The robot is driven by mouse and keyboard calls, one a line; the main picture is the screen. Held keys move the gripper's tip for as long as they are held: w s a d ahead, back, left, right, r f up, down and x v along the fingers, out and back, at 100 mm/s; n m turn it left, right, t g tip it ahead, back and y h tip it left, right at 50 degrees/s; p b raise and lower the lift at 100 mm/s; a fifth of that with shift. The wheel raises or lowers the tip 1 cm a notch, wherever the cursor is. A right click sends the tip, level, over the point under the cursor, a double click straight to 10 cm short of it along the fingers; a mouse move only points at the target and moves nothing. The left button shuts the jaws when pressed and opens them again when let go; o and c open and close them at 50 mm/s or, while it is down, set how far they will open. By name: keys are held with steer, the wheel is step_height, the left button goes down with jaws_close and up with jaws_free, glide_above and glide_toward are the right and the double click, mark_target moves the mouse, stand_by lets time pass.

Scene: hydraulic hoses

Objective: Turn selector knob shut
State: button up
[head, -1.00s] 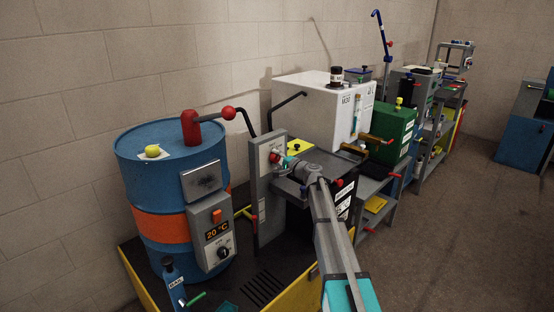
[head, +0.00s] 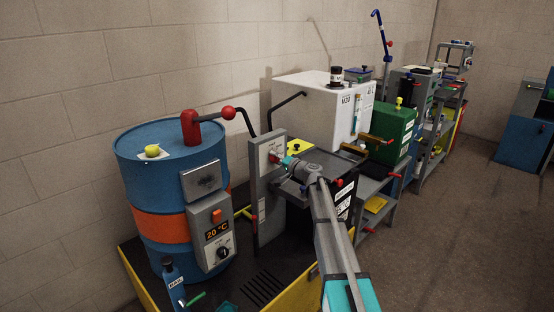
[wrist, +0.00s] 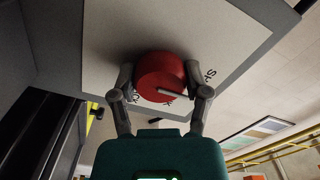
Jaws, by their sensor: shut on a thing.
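The red selector knob (wrist: 161,76) sits on a pale plate (wrist: 101,42) in the wrist view. A light pointer bar crosses the knob's face and points right, slightly downward. Some lettering on the plate shows beside the knob, partly covered. My gripper (wrist: 160,85) has a finger on each side of the knob and is shut on it. In the head view the plate is on a grey upright panel (head: 264,205), and my gripper (head: 279,160) reaches it from the right. The knob is mostly hidden there.
A blue drum (head: 150,175) with an orange band stands left of the panel, with a control box (head: 213,235) reading 20 °C. A white tank (head: 310,105) and a green box (head: 392,135) stand behind my arm. The floor at right is clear.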

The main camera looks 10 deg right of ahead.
steer(key=shift+w, duration=0.1)
steer(key=o, duration=1.1)
steer(key=shift+o, duration=0.2)
steer(key=shift+s+d, duration=0.3)
steer(key=shift+s, duration=0.25)
steer(key=v, duration=1.1)
